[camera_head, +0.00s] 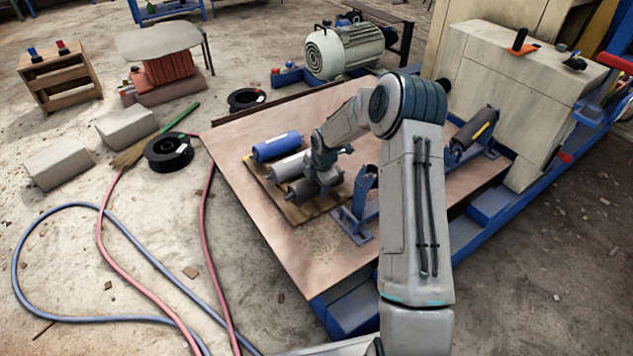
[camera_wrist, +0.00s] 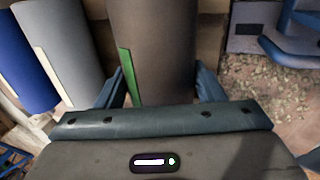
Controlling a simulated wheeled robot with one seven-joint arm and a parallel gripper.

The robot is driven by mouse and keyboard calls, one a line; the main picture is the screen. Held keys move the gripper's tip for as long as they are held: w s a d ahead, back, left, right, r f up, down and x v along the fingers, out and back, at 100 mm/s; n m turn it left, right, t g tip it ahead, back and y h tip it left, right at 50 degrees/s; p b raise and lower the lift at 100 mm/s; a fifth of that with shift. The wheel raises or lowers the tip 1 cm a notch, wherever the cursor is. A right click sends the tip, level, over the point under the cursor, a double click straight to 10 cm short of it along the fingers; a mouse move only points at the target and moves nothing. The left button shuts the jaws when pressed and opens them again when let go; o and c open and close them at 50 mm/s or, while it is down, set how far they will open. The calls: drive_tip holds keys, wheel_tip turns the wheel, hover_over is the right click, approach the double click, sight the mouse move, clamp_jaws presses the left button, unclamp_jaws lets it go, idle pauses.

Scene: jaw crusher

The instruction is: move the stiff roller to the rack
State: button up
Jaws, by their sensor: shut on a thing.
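A dark brown roller (camera_head: 299,191) with a green stripe lies at the front of a row of three on a wooden board (camera_head: 296,215). It fills the middle of the wrist view (camera_wrist: 155,45). My gripper (camera_wrist: 162,85) is shut on this roller, one finger on each side; my wrist partly hides it in the head view. A pale grey roller (camera_head: 287,167) and a blue roller (camera_head: 277,146) lie beside it. Blue brackets (camera_head: 357,235) stand to the right, apparently part of the rack. Another dark roller (camera_head: 474,129) with a yellow stripe rests on blue supports farther right; my arm hides the middle.
A pale machine block (camera_head: 515,100) stands at the right and a motor (camera_head: 343,50) behind. Hoses (camera_head: 102,235), a black spool (camera_head: 168,152) and grey blocks (camera_head: 57,163) lie on the floor at left.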

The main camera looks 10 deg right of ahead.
drive_tip(key=shift+f+b, duration=0.3)
drive_tip(key=shift+f, duration=0.3)
drive_tip(key=o, duration=1.6)
drive_tip(key=shift+o, duration=0.6)
drive_tip(key=shift+f, duration=0.1)
drive_tip(key=p+v, duration=0.5)
drive_tip(key=v, duration=0.9)
